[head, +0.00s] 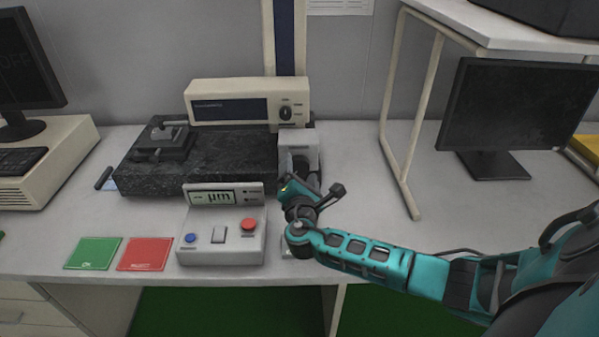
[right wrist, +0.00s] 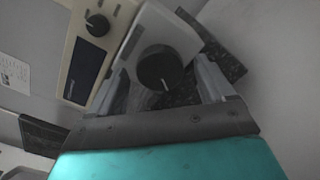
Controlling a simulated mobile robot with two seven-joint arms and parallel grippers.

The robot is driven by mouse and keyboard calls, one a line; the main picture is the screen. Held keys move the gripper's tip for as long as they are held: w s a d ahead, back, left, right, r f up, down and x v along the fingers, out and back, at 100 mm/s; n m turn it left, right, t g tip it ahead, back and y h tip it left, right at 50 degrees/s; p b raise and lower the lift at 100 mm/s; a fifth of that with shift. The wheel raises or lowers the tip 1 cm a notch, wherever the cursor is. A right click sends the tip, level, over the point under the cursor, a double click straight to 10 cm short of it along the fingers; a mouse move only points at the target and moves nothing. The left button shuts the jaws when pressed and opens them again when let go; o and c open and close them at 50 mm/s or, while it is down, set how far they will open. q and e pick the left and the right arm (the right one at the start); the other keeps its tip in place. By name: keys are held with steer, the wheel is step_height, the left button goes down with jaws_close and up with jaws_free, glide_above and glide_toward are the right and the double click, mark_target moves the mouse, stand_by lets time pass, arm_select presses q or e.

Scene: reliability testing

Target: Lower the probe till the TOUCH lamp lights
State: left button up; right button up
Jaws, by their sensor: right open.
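My right gripper (head: 300,175) is at the right end of the black granite base (head: 230,160), in front of a light grey housing (head: 299,138). In the right wrist view its two fingers (right wrist: 160,85) are spread, one on each side of a round black knob (right wrist: 154,68) with a white mark; I cannot tell whether they touch it. The grey control box (head: 222,245) has a display reading "- µm" (head: 212,197). Small dark marks beside the display look unlit; their labels are too small to read. I cannot make out the probe tip. My left gripper is not in view.
A cream unit (head: 232,101) with a dark screen and knob is behind the base. A small vise-like fixture (head: 163,140) stands on the base's left. Green (head: 93,253) and red (head: 145,254) pads lie front left. A monitor (head: 515,108) and shelf leg (head: 408,185) are right.

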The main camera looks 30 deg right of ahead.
steer(key=shift+w+d, duration=0.2)
steer(key=shift+w, duration=0.05)
steer(key=shift+c, duration=0.5)
steer(key=c, duration=1)
steer(key=shift+o, duration=0.2)
